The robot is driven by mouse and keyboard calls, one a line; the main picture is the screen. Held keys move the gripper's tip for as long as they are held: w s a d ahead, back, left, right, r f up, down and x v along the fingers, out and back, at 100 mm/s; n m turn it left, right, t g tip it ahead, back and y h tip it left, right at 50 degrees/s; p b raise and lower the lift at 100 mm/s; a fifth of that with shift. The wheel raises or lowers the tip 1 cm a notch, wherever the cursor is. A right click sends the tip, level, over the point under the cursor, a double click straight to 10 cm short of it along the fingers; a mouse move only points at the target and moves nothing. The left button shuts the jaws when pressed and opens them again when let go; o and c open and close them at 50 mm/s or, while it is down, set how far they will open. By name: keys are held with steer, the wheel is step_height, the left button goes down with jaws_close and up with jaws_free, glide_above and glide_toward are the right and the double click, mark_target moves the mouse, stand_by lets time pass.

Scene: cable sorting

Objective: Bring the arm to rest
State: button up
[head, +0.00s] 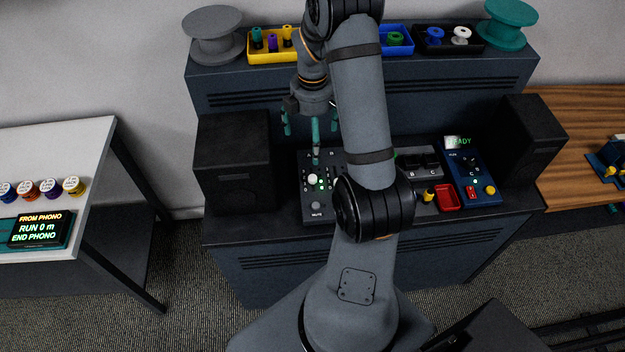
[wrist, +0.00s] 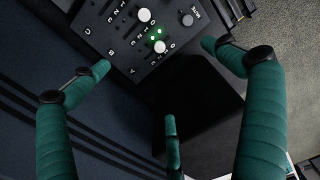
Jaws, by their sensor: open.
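My gripper (head: 314,128) hangs above the left part of the console desk in the head view. Its green padded fingers are spread open with nothing between them. In the wrist view the open fingers of my gripper (wrist: 160,85) frame a black panel (wrist: 140,30) with white knobs and small green lights. The same panel (head: 318,210) shows below my gripper in the head view, partly hidden by my arm. My fingers appear apart from the panel, though the exact height is hard to tell.
Black speakers (head: 233,160) and (head: 533,132) flank the console desk (head: 250,262). A blue panel (head: 468,178) shows a READY display. Spools and trays, including a yellow tray (head: 262,58), stand on the back shelf. A white table (head: 60,135) is at left, a wooden table (head: 580,110) at right.

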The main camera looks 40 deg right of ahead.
step_height(320, 180, down, 8)
steer(key=b, duration=0.5)
steer(key=shift+r, duration=0.35)
steer(key=shift+r, duration=0.15)
step_height(320, 180, up, 10)
steer(key=p, duration=0.8)
